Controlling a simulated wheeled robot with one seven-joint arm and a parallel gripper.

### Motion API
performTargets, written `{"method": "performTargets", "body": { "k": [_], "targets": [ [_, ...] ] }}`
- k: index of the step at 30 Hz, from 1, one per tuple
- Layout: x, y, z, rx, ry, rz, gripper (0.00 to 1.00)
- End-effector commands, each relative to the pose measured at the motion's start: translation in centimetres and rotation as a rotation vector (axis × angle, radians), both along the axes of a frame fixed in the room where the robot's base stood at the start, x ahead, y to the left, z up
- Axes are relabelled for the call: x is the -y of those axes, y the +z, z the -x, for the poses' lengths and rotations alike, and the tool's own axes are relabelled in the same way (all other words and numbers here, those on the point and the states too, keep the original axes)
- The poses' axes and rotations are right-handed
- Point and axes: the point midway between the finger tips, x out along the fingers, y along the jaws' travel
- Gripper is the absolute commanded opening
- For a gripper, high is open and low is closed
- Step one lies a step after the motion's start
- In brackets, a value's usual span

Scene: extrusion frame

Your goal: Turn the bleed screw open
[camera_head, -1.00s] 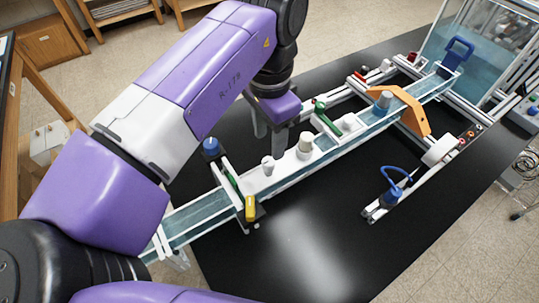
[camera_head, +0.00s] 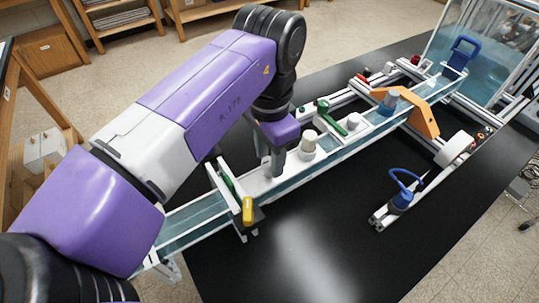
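I cannot tell for sure which fitting is the bleed screw. My gripper (camera_head: 273,165) points down over the near part of the white strip (camera_head: 255,187) on the clear channel. Its grey fingers are at the place of a small white knob, which they now hide. I cannot see whether the fingers are open, shut or touching the knob. A larger pale capped knob (camera_head: 308,143) stands upright just to the right of the fingers. A green lever (camera_head: 331,120) lies further along.
A yellow handle (camera_head: 247,210) stands at the left on a cross plate. An orange bracket (camera_head: 420,113) spans the channel at the right. A blue looped fitting (camera_head: 400,192) stands on a rail at the right. The black tabletop (camera_head: 310,240) in front is clear.

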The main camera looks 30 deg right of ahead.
Motion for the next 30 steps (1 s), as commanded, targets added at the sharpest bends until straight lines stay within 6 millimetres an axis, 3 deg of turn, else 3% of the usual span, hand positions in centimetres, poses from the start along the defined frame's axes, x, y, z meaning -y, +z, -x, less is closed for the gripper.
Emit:
{"method": "performTargets", "body": {
  "k": [1, 6, 17, 30],
  "targets": [
    [0.01, 0.01, 0.0, 0.0, 0.0, 0.0, 0.29],
    [0.01, 0.01, 0.0, 0.0, 0.0, 0.0, 0.0],
    [0.05, 0.11, 0.0, 0.0, 0.042, 0.001, 0.0],
    [0.11, 0.29, -0.03, -0.004, 0.366, 0.003, 0.0]
  ]
}}
